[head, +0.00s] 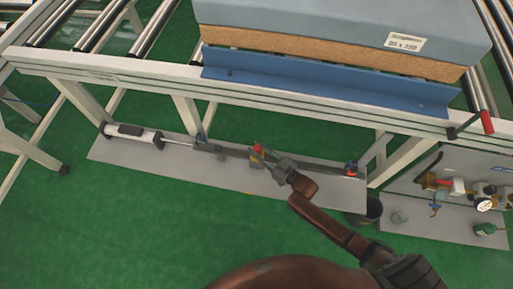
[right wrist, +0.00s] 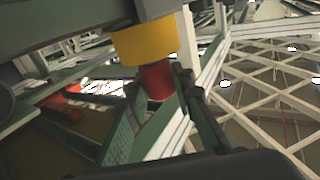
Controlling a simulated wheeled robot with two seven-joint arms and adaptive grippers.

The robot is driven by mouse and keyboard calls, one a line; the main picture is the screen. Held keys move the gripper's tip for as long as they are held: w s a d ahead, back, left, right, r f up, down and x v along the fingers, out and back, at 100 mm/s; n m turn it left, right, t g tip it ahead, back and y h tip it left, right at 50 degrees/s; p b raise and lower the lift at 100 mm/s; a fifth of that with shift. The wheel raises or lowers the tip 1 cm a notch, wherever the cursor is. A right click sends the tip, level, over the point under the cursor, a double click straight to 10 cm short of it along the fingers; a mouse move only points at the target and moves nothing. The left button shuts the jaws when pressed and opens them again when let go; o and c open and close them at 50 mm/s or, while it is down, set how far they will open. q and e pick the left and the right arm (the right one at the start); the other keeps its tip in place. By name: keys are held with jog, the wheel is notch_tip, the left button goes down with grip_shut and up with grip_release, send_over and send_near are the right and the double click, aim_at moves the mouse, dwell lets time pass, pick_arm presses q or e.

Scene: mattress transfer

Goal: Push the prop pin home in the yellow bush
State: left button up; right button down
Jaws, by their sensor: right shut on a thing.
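The yellow bush (right wrist: 145,42) shows large at the top of the right wrist view, below a dark grey-green bar. The prop pin's red end (right wrist: 157,80) sticks out from the bush's lower side in that view; its shaft is hidden. In the head view the red end (head: 258,148) is a small spot above the grey floor plate. My right gripper (head: 267,158) reaches it from the lower right. In the right wrist view the right gripper (right wrist: 158,92) has its dark fingers around the red end, shut on the pin. My left gripper is not in view.
The grey floor plate (head: 130,158) carries a white cylinder (head: 135,133) at left and a red-topped fitting (head: 350,168) at right. A roller-conveyor frame (head: 130,75) with a mattress (head: 340,25) stands above. Green floor in front is clear.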

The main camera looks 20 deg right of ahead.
jog(key=shift+f, duration=0.4)
jog(key=c, duration=1.6)
grip_release()
jog(key=v, duration=1.2)
